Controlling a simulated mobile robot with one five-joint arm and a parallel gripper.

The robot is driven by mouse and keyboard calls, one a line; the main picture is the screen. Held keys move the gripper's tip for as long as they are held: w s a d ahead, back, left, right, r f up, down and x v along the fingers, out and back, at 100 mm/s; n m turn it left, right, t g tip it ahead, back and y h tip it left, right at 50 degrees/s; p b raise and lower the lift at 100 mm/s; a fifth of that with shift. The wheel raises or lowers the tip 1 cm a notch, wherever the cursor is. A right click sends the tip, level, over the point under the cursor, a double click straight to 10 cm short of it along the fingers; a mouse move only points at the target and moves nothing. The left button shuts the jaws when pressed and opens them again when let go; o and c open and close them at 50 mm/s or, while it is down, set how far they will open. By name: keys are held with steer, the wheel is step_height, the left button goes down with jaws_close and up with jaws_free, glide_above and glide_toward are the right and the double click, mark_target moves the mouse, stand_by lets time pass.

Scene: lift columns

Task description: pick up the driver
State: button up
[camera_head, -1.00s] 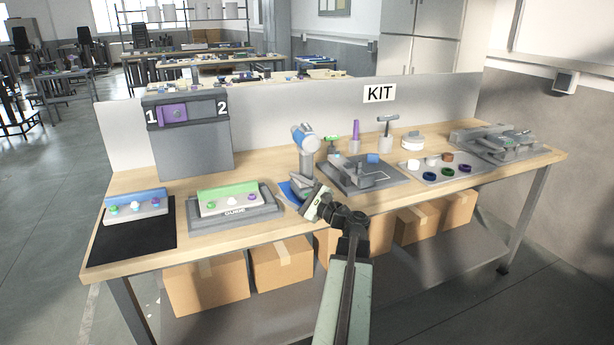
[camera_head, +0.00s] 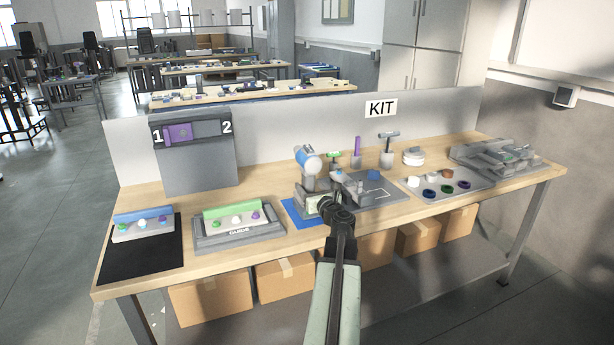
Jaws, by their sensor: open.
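The driver (camera_head: 307,160), with a rounded blue and white head on a grey body, stands upright on the workbench (camera_head: 160,262), at the back of a blue mat (camera_head: 293,212). My gripper (camera_head: 309,194) is over the mat, in front of the lower part of the driver. The jaws are open. They hide the driver's base, and I cannot tell whether they are around its handle or only in front of it.
A grey fixture tray (camera_head: 385,193) is close on the right. The GUIDE tray (camera_head: 238,236) with a green block is on the left. Upright tools, one with a purple handle (camera_head: 357,147), stand behind. A ring tray (camera_head: 477,181) lies farther right.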

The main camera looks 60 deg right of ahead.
steer(key=x, duration=0.5)
steer(key=shift+w+d+r, duration=0.15)
steer(key=shift+w, duration=0.1)
jaws_close()
stand_by(1.2)
